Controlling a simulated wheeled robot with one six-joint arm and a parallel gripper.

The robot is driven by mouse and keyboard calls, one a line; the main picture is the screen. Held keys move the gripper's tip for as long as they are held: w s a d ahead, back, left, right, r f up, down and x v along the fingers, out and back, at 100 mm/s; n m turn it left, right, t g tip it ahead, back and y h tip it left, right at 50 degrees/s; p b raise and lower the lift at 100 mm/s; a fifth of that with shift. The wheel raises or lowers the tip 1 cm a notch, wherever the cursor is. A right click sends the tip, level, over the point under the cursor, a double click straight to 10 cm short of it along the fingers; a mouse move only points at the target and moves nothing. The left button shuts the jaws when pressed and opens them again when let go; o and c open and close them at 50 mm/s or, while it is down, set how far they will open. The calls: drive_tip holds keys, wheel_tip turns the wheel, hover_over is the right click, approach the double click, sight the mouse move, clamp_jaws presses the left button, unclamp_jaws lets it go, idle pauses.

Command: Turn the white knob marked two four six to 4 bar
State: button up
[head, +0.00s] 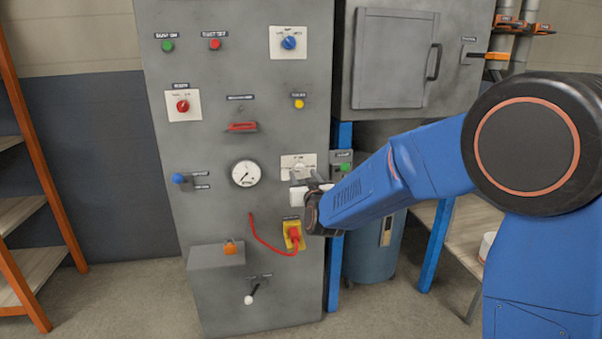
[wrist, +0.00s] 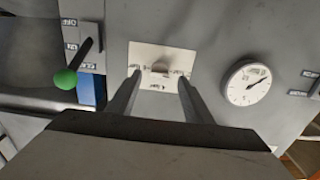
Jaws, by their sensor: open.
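The white knob sits on a pale plate (head: 292,161) on the grey panel, right of the round gauge, and my gripper partly hides it in the head view. In the wrist view the plate (wrist: 145,52) is ahead of my fingers, with the knob (wrist: 160,69) between the fingertips. The small scale marks are too blurred to read. My gripper (wrist: 160,77) is open, one finger on each side of the knob. I cannot tell whether the fingers touch it. The white dial gauge (head: 246,173) also shows in the wrist view (wrist: 248,83); its numbers are unreadable.
A green-tipped lever (wrist: 65,78) stands out beside the plate in the wrist view. A yellow-and-red switch (head: 293,236) with a red cable lies below my gripper. Blue posts and a table are at the right.

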sight(301, 171)
drive_tip(key=shift+x, duration=2)
drive_tip(key=c, duration=1.1)
drive_tip(key=shift+o, duration=0.2)
